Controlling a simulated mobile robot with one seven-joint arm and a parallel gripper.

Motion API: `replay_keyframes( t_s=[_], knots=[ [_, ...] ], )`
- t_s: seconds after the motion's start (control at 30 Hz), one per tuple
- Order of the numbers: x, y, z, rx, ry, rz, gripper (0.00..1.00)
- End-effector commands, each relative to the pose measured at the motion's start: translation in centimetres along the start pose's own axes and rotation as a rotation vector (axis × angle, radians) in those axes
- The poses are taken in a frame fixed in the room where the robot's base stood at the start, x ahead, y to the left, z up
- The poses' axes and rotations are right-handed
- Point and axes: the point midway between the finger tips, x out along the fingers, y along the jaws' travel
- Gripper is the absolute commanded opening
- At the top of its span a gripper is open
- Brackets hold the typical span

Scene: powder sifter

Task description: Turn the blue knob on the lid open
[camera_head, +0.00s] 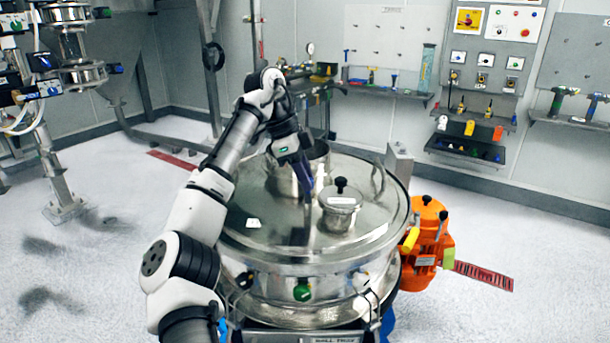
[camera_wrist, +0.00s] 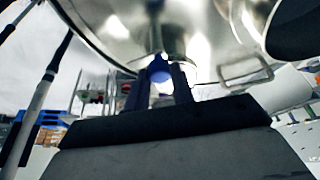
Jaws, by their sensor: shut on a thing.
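The round steel lid (camera_head: 262,217) tops the sifter, with a steel pipe neck at its back and a small capped port (camera_head: 340,203) with a black knob near its middle. My gripper (camera_head: 307,193) reaches down to the lid from behind, left of the capped port. In the wrist view the blue knob (camera_wrist: 160,70) sits between the two dark fingers of my gripper (camera_wrist: 160,82), close against the lid's shiny metal. The fingers are shut on it. In the head view the knob is hidden by my gripper, so its turn angle cannot be told.
A green knob (camera_head: 302,290) and clamps line the sifter's front rim. An orange motor (camera_head: 428,243) stands at its right. The capped port is close to my gripper. Tool shelves (camera_head: 388,90) hang on the back wall.

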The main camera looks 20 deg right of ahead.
Motion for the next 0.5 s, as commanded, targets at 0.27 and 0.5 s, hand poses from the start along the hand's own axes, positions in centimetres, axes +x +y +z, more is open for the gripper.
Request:
replay_keyframes(
  t_s=[0.27,0.5],
  knots=[
    [-0.13,-0.05,-0.06,0.054,-0.001,0.019,0.01],
    [-0.12,-0.05,-0.07,0.061,-0.001,0.021,0.01]
  ],
)
